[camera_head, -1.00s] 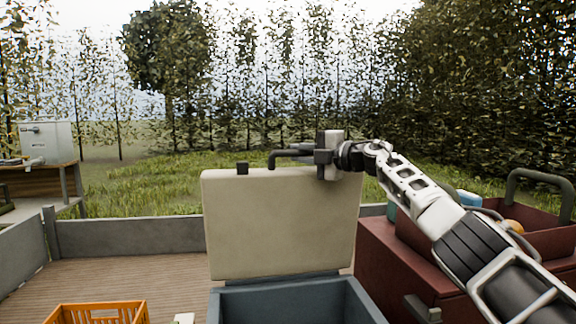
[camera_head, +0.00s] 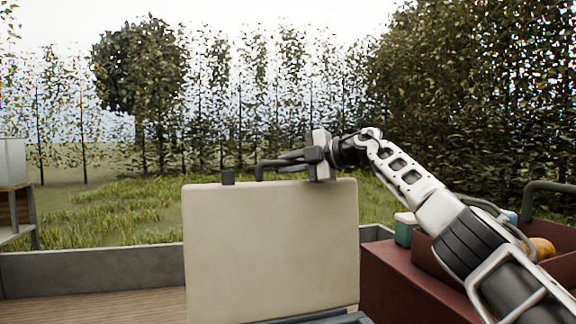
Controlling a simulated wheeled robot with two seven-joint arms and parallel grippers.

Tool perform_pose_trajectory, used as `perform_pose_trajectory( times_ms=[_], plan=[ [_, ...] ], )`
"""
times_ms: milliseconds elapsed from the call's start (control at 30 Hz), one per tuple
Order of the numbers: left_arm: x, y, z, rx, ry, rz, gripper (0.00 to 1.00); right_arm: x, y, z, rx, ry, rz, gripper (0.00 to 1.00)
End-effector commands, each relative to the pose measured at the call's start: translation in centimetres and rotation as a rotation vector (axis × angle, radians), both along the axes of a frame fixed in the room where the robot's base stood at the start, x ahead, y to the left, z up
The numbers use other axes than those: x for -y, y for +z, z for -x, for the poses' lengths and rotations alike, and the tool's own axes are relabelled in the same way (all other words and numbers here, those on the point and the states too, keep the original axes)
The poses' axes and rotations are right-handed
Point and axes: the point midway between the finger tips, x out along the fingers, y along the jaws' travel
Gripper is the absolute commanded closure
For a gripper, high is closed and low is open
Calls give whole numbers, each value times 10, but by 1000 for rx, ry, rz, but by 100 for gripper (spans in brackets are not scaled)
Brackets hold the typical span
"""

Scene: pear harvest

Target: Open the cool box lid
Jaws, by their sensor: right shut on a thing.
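The cool box lid (camera_head: 270,255) is a cream panel standing upright in the middle of the view, raised from the box. My right gripper (camera_head: 308,158) is at the right part of that top edge, shut on the handle. Only a sliver of the blue-grey cool box (camera_head: 340,318) shows at the bottom; its inside is out of view. My left gripper is not in view.
A red box (camera_head: 395,285) stands right of the lid, with a teal container (camera_head: 405,228) and an orange fruit (camera_head: 541,247) on or behind it. A low grey wall (camera_head: 90,272) runs behind the wooden floor (camera_head: 100,305). A table (camera_head: 18,205) stands at far left.

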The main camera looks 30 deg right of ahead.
Motion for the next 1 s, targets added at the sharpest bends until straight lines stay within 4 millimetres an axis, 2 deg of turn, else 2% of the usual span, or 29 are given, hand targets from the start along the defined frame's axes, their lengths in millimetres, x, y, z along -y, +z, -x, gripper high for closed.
perform_pose_trajectory(
  times_ms=[133, 167, 567, 667, 800, 1000],
  plan=[
    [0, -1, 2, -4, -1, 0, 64, -1, 1, 0, 1, 2, -3, 100],
    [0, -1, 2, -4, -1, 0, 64, -1, 1, 0, 1, 2, -3, 76],
    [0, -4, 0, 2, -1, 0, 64, 4, 1, 5, 3, 1, -1, 75],
    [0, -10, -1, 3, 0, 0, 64, 12, 3, 17, 5, -1, 1, 75],
    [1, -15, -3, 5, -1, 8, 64, 28, 9, 42, 6, -2, 1, 75],
    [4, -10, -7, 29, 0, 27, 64, 54, 22, 83, 5, -2, -3, 75]
  ],
)
